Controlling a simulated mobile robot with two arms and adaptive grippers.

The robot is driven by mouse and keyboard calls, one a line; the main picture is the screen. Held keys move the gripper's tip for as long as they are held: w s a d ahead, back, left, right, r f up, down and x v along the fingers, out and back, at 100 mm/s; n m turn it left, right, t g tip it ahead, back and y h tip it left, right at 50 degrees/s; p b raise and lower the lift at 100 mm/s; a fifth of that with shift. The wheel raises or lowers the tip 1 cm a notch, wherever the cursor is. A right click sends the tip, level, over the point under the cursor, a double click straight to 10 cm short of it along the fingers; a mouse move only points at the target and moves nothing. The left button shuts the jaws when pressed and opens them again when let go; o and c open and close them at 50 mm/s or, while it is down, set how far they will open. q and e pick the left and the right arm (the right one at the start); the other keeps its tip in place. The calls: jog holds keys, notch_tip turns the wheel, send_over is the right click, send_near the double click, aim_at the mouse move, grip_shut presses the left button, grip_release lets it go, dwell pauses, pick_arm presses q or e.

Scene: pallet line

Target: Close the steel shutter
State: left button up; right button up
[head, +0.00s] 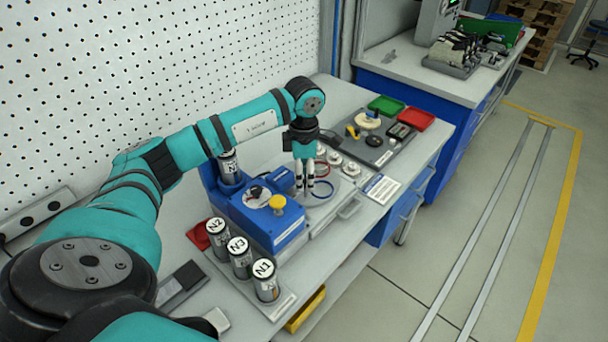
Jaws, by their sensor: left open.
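My left gripper (304,185) points straight down, open, its slim fingers a small gap apart. It is over the pale grey metal unit (322,222) beside the blue machine (275,232) on the bench. This unit has a grip handle (350,208) on its front right edge and seems to be where the steel shutter is; I cannot tell the shutter's exact position. I cannot tell whether the fingers touch anything. My right gripper is out of view.
Labelled cylinders N2 (217,236), N3 (239,258) and N1 (266,281) stand in front of the machine. A yellow knob (277,203) tops the machine. A grey tray (378,143) with parts and green (386,105) and red (416,118) bins lie behind.

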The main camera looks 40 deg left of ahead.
pick_arm(q)
notch_tip(320, 180, up, 12)
dwell(0.5)
jog(key=shift+f, duration=0.1)
dwell(0.4)
